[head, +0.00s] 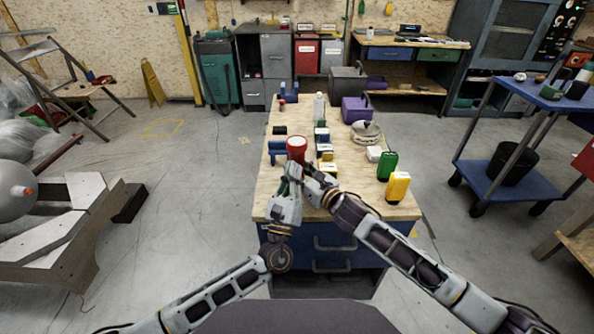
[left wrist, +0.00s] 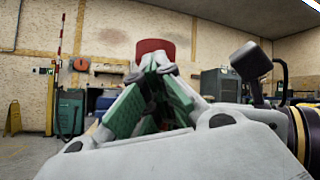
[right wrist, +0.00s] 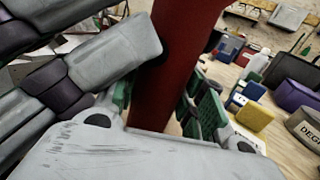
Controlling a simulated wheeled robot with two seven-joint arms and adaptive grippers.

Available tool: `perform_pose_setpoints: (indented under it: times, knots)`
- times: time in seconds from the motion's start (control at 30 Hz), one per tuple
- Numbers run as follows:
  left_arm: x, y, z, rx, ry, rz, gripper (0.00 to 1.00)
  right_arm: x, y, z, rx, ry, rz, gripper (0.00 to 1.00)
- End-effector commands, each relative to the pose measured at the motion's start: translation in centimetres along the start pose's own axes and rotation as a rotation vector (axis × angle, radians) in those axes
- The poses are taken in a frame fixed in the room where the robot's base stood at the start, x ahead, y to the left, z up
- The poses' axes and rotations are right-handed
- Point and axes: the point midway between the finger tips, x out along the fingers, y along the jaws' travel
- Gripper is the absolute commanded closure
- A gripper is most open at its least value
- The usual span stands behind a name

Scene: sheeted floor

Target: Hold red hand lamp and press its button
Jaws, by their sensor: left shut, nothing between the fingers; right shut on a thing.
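The red hand lamp (head: 296,146) is held above the front part of the workbench, its wide head up with a pale face. My right gripper (head: 308,172) is shut on it. In the right wrist view the lamp's red body (right wrist: 178,70) stands slightly tilted between the green finger pads. My left gripper (head: 292,172) is shut and empty, close against the lamp's near left side. In the left wrist view its fingertips (left wrist: 155,62) meet just below the red lamp head (left wrist: 163,46). The button is hidden, and I cannot tell whether the left fingertips touch the lamp.
The wooden bench top (head: 355,205) carries several small boxes, a green canister (head: 386,166), a yellow canister (head: 397,188), a purple toolbox (head: 356,109) and a round metal item (head: 366,131). A blue cart (head: 520,92) stands at right.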

Motion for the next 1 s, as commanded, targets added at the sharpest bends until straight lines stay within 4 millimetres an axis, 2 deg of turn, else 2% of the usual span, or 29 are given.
perform_pose_setpoints:
  times: [0.03, 0.2, 1.0]
  knots:
    - [-0.1, 0.4, -0.5, 0.004, 0.011, 0.004, 1.00, 0.0, 0.7, 0.2, 0.002, -0.006, 0.013, 0.88]
    - [0.0, 0.5, -0.6, 0.004, 0.012, 0.004, 1.00, 0.0, 0.9, 0.2, 0.003, -0.007, 0.016, 0.88]
    - [-1.5, -0.1, -0.5, 0.001, 0.020, 0.001, 1.00, 0.0, 0.6, 0.3, 0.005, -0.008, 0.011, 0.88]
